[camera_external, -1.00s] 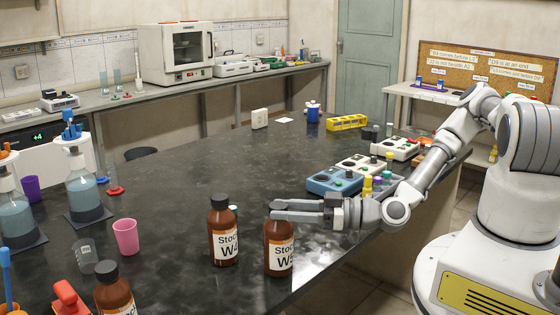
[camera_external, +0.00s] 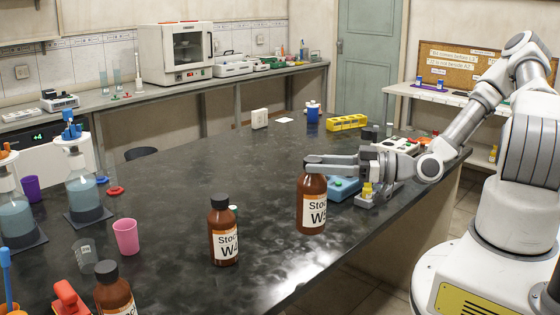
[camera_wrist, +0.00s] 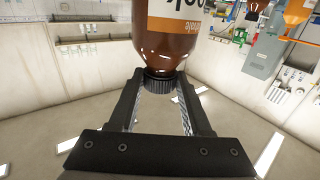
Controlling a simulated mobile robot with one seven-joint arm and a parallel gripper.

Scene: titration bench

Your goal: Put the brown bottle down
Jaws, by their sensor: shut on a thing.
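My gripper (camera_external: 312,164) is shut on the neck of a brown bottle (camera_external: 311,209) with a white "Stock" label reading W5 or similar. The bottle hangs upright above the near right part of the black bench (camera_external: 185,185). In the wrist view the bottle (camera_wrist: 165,45) shows with its dark cap (camera_wrist: 162,85) between the two fingers. Its base looks lifted clear of the bench, though the exact gap is hard to judge. A second brown bottle (camera_external: 223,245), labelled W4 or similar, stands on the bench to the left of the held one.
A third brown bottle (camera_external: 114,290) stands at the front left. A pink cup (camera_external: 126,237) stands left of the second bottle. A blue device (camera_external: 343,189) and yellow vials (camera_external: 367,191) lie just behind my gripper. The bench middle is clear.

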